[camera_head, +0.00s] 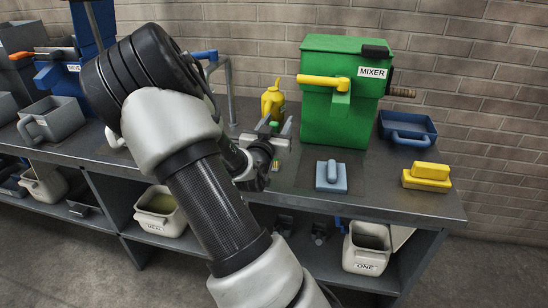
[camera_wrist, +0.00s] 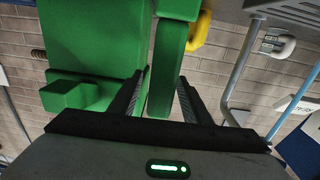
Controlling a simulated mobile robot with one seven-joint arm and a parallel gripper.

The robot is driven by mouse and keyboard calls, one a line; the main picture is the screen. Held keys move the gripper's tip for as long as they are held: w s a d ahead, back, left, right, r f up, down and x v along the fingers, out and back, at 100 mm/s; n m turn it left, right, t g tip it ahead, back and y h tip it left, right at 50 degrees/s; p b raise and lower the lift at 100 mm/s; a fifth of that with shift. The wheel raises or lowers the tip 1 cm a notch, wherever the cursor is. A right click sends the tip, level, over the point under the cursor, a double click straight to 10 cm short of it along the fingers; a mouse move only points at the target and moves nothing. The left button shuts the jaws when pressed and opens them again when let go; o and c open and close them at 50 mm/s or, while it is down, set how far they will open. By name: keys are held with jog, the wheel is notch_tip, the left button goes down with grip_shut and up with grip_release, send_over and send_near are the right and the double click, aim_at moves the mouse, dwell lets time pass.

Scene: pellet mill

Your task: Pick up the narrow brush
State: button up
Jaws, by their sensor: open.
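Two brush-like blocks with raised grips lie on the bench in the head view. One is light blue (camera_head: 331,177) and looks the narrower. The other is yellow (camera_head: 427,177) and lies farther right, near the bench's end. I cannot see bristles on either. My gripper (camera_head: 275,127) is open, left of both blocks and in front of the green mixer. In the wrist view its two fingers (camera_wrist: 163,80) stand apart, with green mixer parts showing beyond and between them. I see nothing held. Neither block shows in the wrist view.
The green mixer (camera_head: 335,115) with its yellow handle (camera_head: 323,81) stands at the back. A yellow can (camera_head: 273,100) stands left of it. A dark blue tray (camera_head: 407,128) is at the back right. Grey bench top (camera_head: 380,185) is clear between the blocks. A metal pipe (camera_head: 230,92) rises behind my arm.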

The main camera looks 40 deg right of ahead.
grip_shut()
jog(key=shift+r, duration=0.15)
notch_tip(320, 180, up, 10)
jog(key=p, duration=0.3)
dwell(0.4)
